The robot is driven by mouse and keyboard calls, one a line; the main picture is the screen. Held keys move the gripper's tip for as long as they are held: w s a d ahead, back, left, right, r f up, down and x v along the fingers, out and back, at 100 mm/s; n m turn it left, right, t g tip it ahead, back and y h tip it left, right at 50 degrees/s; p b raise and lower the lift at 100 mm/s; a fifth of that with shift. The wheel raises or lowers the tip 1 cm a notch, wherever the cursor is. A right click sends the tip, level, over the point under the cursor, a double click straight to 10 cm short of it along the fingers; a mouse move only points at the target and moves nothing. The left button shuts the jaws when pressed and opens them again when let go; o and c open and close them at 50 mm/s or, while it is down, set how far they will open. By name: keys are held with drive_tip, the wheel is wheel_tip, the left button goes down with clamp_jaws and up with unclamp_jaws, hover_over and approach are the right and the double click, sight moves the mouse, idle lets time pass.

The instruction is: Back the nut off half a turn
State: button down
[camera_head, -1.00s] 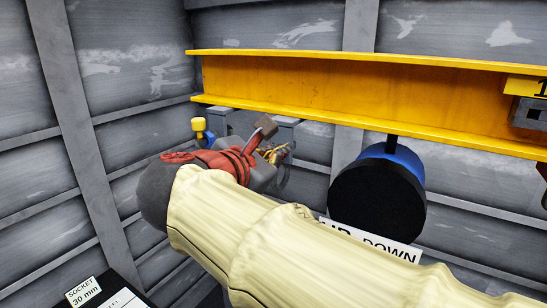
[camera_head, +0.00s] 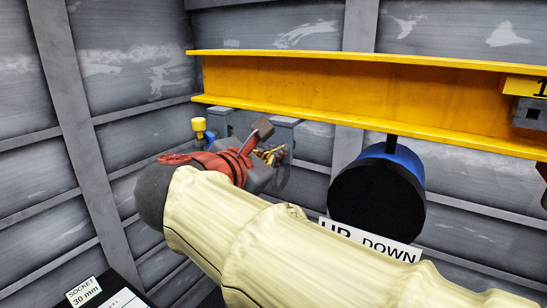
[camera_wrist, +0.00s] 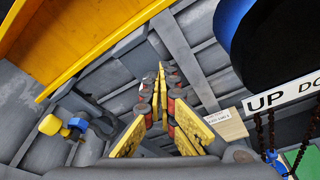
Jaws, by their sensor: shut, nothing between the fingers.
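My gripper (camera_wrist: 162,72) is shut and empty in the wrist view, its yellow fingers with dark and red pads meeting at the tips. In the head view my gripper (camera_head: 272,154) shows only in part beyond my arm, below the yellow beam. I cannot make out a nut in either view; my arm hides part of the area. A yellow-capped fitting with a blue part (camera_head: 199,129) stands left of my gripper below the beam. It also shows at the left of the wrist view (camera_wrist: 62,126), apart from the fingers.
The yellow beam (camera_head: 320,84) runs overhead. A black and blue drum (camera_head: 377,200) hangs under it, right of my arm, with an UP/DOWN sign (camera_head: 385,249) below. A pale tag (camera_wrist: 226,124) shows beyond the fingers. A "SOCKET 30 mm" label (camera_head: 84,292) is at lower left.

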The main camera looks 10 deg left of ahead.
drive_tip(key=shift+w+a+r+p, duration=0.1)
drive_tip(key=shift+a+r+p, duration=0.15)
drive_tip(key=shift+a+p, duration=0.1)
drive_tip(key=shift+a+r, duration=0.15)
drive_tip(key=shift+r, duration=0.1)
drive_tip(key=shift+w+a+r+p, duration=0.15)
drive_tip(key=shift+a+r+p, duration=0.25)
drive_tip(key=shift+p, duration=0.2)
drive_tip(key=shift+r, duration=0.15)
idle(0.3)
drive_tip(key=shift+w+a, duration=0.25)
drive_tip(key=shift+w, duration=0.05)
drive_tip(key=v, duration=0.3)
drive_tip(key=f+v, duration=0.1)
drive_tip(key=v, duration=0.1)
drive_tip(key=shift+s+a+f, duration=0.15)
drive_tip(key=shift+s+a, duration=0.1)
drive_tip(key=shift+s, duration=0.25)
